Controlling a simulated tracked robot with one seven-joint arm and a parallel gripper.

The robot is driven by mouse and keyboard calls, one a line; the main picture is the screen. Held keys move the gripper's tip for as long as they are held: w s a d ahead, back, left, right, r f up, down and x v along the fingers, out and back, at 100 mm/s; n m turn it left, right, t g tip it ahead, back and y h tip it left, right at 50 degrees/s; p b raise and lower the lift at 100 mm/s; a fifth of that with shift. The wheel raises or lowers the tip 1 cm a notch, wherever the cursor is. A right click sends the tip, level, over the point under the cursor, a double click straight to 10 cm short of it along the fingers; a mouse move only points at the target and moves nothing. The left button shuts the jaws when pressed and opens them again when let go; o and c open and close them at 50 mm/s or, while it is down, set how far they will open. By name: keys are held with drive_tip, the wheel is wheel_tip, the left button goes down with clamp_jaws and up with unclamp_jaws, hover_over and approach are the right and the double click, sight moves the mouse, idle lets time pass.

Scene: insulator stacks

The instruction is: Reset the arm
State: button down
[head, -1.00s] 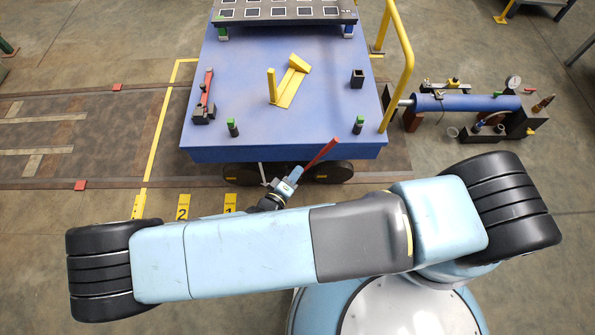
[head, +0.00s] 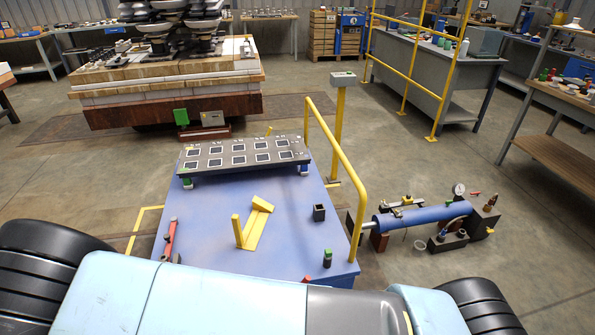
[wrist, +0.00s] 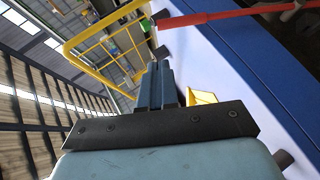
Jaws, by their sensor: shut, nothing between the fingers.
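My gripper (wrist: 158,85) shows in the wrist view with its two dark blue-grey fingers together and nothing between them. A red bar (wrist: 205,18) crosses the top of the wrist view, apart from the fingertips. In the head view my arm lies across the bottom edge and hides the gripper and the near side of the cart.
The blue cart (head: 290,225) carries a slotted dark plate (head: 240,155), a yellow bracket (head: 252,228) and a red clamp (head: 169,240). Its yellow handrail (head: 340,170) rises at the right. A blue cylinder rig (head: 425,218) stands on the floor beyond. A kiln car with insulator stacks (head: 170,90) stands behind.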

drive_tip(key=w+d+r+m+g+y, duration=0.1)
drive_tip(key=w+d+r+m+g, duration=0.25)
drive_tip(key=r, duration=0.75)
drive_tip(key=w+d+r+g+y, duration=0.2)
drive_tip(key=w+d+r+g, duration=0.15)
drive_tip(key=d+r, duration=0.45)
drive_tip(key=w+d+r+m+g+y, duration=0.1)
drive_tip(key=w+d+r+m+g, duration=0.2)
drive_tip(key=r, duration=1)
drive_tip(key=s+d+r+t+y, duration=0.2)
drive_tip(key=s+d+r, duration=0.4)
drive_tip(key=d+r, duration=0.2)
drive_tip(key=s+d+r+t+y, duration=0.2)
drive_tip(key=s+d+r, duration=0.3)
drive_tip(key=d+r, duration=0.4)
wheel_tip(320, 180, up, 3)
drive_tip(key=shift+s+d+r+t+y, duration=0.1)
drive_tip(key=shift+s+d+t+y, duration=0.25)
drive_tip(key=shift+t, duration=0.35)
